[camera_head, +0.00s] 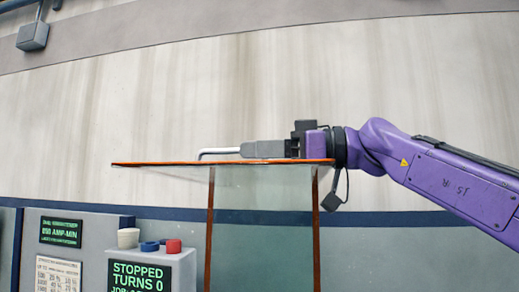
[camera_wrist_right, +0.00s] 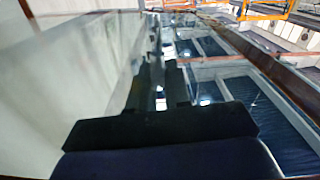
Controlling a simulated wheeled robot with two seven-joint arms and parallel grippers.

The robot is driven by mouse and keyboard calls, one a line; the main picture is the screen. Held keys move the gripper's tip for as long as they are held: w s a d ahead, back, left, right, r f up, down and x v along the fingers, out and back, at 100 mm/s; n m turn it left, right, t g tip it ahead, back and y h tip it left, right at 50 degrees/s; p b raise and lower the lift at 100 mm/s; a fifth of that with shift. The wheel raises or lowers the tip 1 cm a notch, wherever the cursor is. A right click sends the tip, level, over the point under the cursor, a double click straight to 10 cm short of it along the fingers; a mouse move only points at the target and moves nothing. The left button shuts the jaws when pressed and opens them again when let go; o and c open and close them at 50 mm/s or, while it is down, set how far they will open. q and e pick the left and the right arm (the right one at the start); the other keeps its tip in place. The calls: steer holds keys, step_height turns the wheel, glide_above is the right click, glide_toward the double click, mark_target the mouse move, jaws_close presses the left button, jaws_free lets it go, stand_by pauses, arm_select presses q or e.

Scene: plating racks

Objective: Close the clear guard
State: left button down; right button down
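The clear guard (camera_head: 265,190) is a see-through panel with orange edges in the middle of the head view. Its top part shows nearly edge-on as a flat orange line, with two upright orange edges below. A pale bent bar (camera_head: 218,152), like a handle, stands just above the top part. My right gripper (camera_head: 243,149) reaches in from the right, just above the guard, its grey fingertips at the bar's right end. I cannot tell whether they grip it. In the right wrist view the dark fingers (camera_wrist_right: 160,90) lie close together over glassy, blurred surfaces. My left gripper is out of view.
A grey control panel (camera_head: 60,225) stands at lower left, with green-lettered displays reading "STOPPED TURNS 0" (camera_head: 140,276) and red, blue and white knobs. A pale wall (camera_head: 120,110) fills the back. The right wrist view shows dark bays (camera_wrist_right: 265,105) and orange rails (camera_wrist_right: 265,8).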

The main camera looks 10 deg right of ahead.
steer(key=s+a+f+n+b, duration=0.1)
steer(key=s+a+f+b, duration=0.2)
steer(key=s+f+b, duration=0.4)
steer(key=s+b, duration=0.3)
steer(key=b, duration=0.3)
steer(key=shift+s+a+f+b, duration=0.2)
steer(key=shift+a+f+b, duration=0.05)
steer(key=shift+b, duration=0.1)
steer(key=c, duration=1.2)
jaws_free()
steer(key=shift+a, duration=0.1)
steer(key=shift+o, duration=0.2)
